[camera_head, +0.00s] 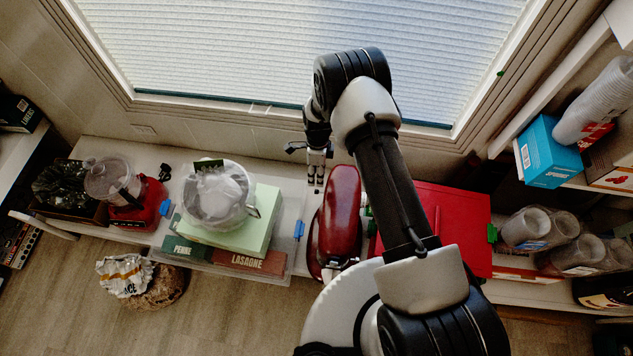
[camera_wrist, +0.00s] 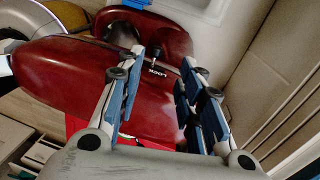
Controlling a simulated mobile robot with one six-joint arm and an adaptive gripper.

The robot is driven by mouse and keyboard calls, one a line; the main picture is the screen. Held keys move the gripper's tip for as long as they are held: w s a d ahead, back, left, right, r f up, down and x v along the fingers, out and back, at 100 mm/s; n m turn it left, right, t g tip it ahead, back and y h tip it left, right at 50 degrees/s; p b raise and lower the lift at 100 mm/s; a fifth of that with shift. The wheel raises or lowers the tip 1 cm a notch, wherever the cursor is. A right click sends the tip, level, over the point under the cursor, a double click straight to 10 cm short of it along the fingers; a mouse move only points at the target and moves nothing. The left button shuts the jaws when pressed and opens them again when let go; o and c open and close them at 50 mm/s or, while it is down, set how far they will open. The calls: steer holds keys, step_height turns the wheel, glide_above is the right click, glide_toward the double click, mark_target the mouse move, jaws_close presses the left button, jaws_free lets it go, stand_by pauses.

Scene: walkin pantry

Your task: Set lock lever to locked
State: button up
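The dark red stand mixer (camera_head: 337,217) stands on the low white shelf below the window. In the wrist view the mixer (camera_wrist: 75,75) fills the upper left, with a white LOCK label (camera_wrist: 156,72) on its side. A small dark part, seemingly the lock lever (camera_wrist: 181,71), lies just right of the label, partly hidden by the right finger. My gripper (camera_head: 316,172) hangs at the upper left of the mixer. In the wrist view my gripper (camera_wrist: 164,66) is open, its blue-padded fingers apart around the label area. I cannot tell whether a finger touches the lever.
A red box (camera_head: 450,220) stands right of the mixer. Left of it are a clear-bowled appliance (camera_head: 217,195) on a pale green box (camera_head: 262,225), and a red food processor (camera_head: 140,205). The window blind (camera_head: 230,50) and wall are close behind my gripper.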

steer(key=r, duration=0.5)
steer(key=shift+w, duration=0.35)
